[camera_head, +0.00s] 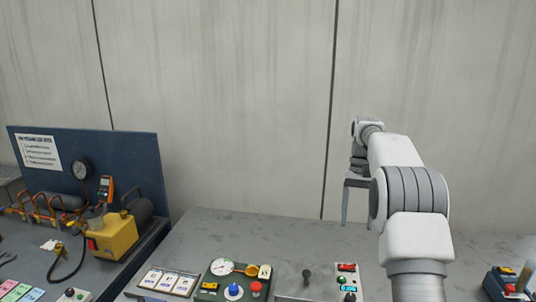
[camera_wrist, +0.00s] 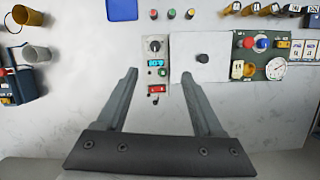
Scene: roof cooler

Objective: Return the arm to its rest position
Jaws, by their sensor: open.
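My gripper (camera_wrist: 158,82) is open and empty in the wrist view, its two grey fingers spread wide apart. Between and beyond the fingertips lies a grey control panel (camera_wrist: 157,62) with a knob, a blue display, a green button and a red switch. In the head view my white and grey arm is raised on the right, and my gripper (camera_head: 357,184) hangs above the bench, partly hidden by the arm. The same control panel (camera_head: 347,283) shows low in the head view, apart from the gripper.
The grey bench (camera_head: 240,230) is bare behind the panels. A dark green panel (camera_head: 234,290) with a gauge and buttons sits left of the control panel. A blue board (camera_head: 140,150) with a gauge and a yellow pump (camera_head: 113,236) stand at left. A blue box (camera_head: 500,284) is at right.

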